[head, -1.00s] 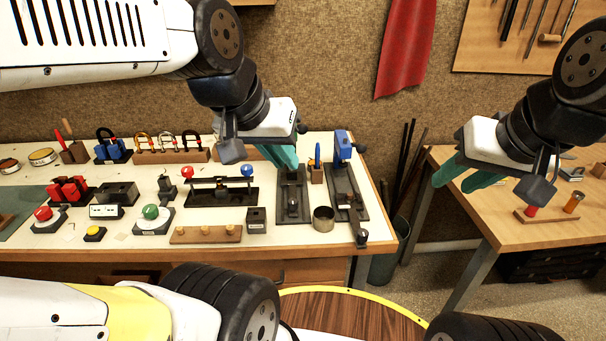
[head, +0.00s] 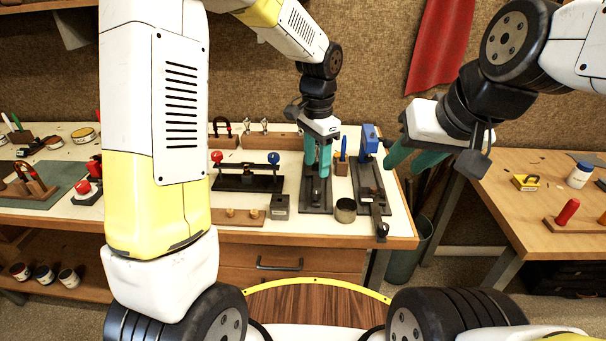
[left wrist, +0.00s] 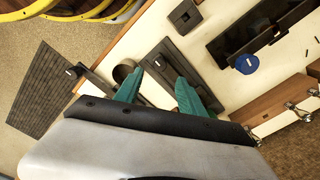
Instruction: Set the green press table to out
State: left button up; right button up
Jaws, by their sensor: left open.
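A dark press base (head: 316,203) stands on the cream-topped bench, with a small sliding part (head: 317,190) on it. No green press head shows; my left gripper hides the rear of this base. My left gripper (head: 318,174) is open, its teal fingers pointing down over the base. In the left wrist view the open fingers (left wrist: 160,95) are apart, above the dark base (left wrist: 190,62); contact cannot be told. My right gripper (head: 412,158) is open and empty.
A rack with red and blue knobs (head: 247,181) is to the left. The wooden table (head: 510,205) at right holds small items.

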aim_at(316, 191)
pick_arm(q)
notch_tip(316, 191, down, 9)
jog(key=shift+w+r, duration=0.1)
jog(key=shift+r, duration=0.1)
dwell(0.3)
jog(key=shift+c, duration=0.2)
grip_shut()
dwell(1.2)
